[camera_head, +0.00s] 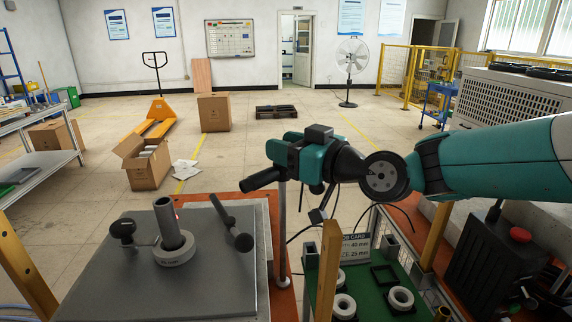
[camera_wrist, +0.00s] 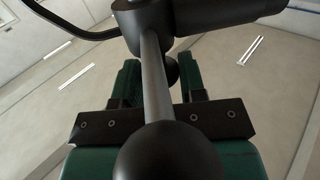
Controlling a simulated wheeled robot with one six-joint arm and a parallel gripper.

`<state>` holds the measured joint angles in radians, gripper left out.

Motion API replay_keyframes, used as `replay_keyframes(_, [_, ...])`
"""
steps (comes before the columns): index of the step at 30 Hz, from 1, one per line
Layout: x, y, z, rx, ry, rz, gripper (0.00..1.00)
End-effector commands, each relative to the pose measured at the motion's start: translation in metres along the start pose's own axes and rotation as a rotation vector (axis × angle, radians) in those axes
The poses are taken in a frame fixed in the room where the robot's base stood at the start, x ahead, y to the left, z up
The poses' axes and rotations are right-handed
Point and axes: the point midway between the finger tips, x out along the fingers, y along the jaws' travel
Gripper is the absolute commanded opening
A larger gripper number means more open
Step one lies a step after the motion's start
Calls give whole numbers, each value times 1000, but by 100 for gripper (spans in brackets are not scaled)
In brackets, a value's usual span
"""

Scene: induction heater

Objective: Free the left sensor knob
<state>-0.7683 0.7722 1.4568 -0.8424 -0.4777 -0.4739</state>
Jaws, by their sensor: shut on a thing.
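My gripper (camera_head: 284,160) is at the top of a thin upright post (camera_head: 283,225) beside the grey plate, with a black cylindrical sensor body (camera_head: 261,180) sticking out to its left. In the wrist view its green fingers (camera_wrist: 163,82) stand on both sides of a grey rod (camera_wrist: 155,75) with a large dark ball (camera_wrist: 166,152) at the near end. The rod runs to a dark hub (camera_wrist: 146,22). My gripper is shut on the sensor knob, whose grip area is partly hidden. I cannot tell whether the knob has turned.
A grey plate (camera_head: 110,275) on the left bears an upright tube (camera_head: 167,222) in a pale ring (camera_head: 175,252), a black knob (camera_head: 122,229) and a ball-ended lever (camera_head: 231,222). A green board (camera_head: 375,300) with several rings is at lower right. A black cable (camera_wrist: 70,30) runs near the hub.

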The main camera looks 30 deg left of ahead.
Motion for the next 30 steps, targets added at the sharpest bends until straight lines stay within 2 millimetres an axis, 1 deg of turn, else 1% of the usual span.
replay_keyframes(10, [-1,0,-2,-1,0,-8,14])
replay_keyframes(11, [-1,0,-2,-1,0,-7,45])
replay_keyframes(12, [-1,0,-2,-1,0,-7,54])
replay_keyframes(13, [-1,0,-1,-1,0,-7,61])
replay_keyframes(26, [-1,0,0,0,-2,-7,61])
replay_keyframes(29, [-8,1,1,0,-3,-5,61])
replay_keyframes(30, [-13,2,2,0,-3,-4,61])
